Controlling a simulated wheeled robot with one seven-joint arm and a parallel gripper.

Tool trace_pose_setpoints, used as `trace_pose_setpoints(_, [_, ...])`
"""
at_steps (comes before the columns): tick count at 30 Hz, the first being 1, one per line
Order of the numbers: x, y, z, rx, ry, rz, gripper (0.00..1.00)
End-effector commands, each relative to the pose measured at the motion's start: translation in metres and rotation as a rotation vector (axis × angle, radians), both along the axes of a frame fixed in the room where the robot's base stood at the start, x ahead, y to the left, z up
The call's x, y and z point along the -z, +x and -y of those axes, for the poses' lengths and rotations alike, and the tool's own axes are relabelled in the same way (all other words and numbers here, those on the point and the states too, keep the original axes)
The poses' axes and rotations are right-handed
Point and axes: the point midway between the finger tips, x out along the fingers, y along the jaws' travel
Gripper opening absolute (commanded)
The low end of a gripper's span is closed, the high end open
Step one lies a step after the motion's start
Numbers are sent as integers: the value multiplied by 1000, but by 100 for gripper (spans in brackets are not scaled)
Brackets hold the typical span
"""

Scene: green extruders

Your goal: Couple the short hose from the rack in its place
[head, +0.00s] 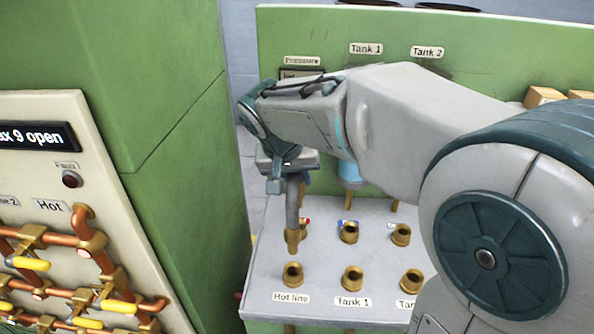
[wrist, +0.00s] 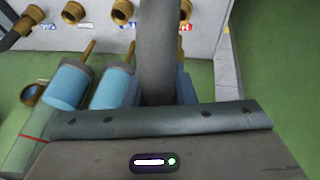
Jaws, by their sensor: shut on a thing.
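In the head view my gripper (head: 290,182) points down above the left part of the grey shelf. It is shut on a grey hose (head: 292,207), which hangs roughly upright with a brass end (head: 292,240) at the bottom. That end is just behind the Hot line socket (head: 292,274); whether it touches anything there is unclear. In the wrist view the hose (wrist: 160,45) runs up between my fingers (wrist: 165,92) and hides part of the shelf. The Tank 1 socket (head: 352,278) and a third front socket (head: 412,281) look empty.
More brass sockets (head: 349,232) form a back row. Blue cylinders with brass stems (wrist: 67,85) stand close beside my gripper. Another dark hose (wrist: 14,32) with a brass end is at the wrist view's left. A green cabinet (head: 165,150) and copper piping (head: 90,245) stand left.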

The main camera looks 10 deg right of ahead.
Motion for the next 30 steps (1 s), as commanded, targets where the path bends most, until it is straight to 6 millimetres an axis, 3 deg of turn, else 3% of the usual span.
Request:
trace_pose_setpoints(15, [46, 1, 1, 3, 1, 2, 0])
trace_pose_setpoints(30, [47, 0, 1, 2, 1, 1, 0])
